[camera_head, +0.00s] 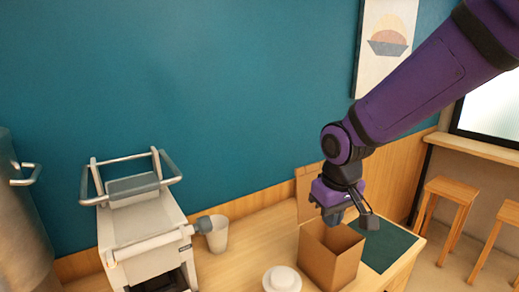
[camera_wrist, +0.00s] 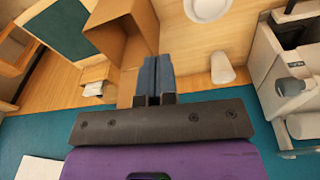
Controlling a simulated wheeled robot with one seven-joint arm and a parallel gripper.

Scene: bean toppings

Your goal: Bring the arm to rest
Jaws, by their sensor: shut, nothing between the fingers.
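My purple arm reaches in from the upper right in the head view. My gripper (camera_head: 335,216) is above the cardboard box (camera_head: 330,258) on the wooden table. In the wrist view my gripper (camera_wrist: 153,62) shows its two blue-grey fingers pressed together with nothing between them. The same box (camera_wrist: 112,30) lies just beyond the fingers in that view. Whether the fingertips touch the box I cannot tell.
A white machine (camera_head: 145,225) stands on the left, with a white cup (camera_head: 217,234) beside it. A white dish (camera_head: 282,279) sits left of the box. A dark green mat (camera_head: 388,247) lies to its right. Wooden stools (camera_head: 447,205) stand beyond the table's right end.

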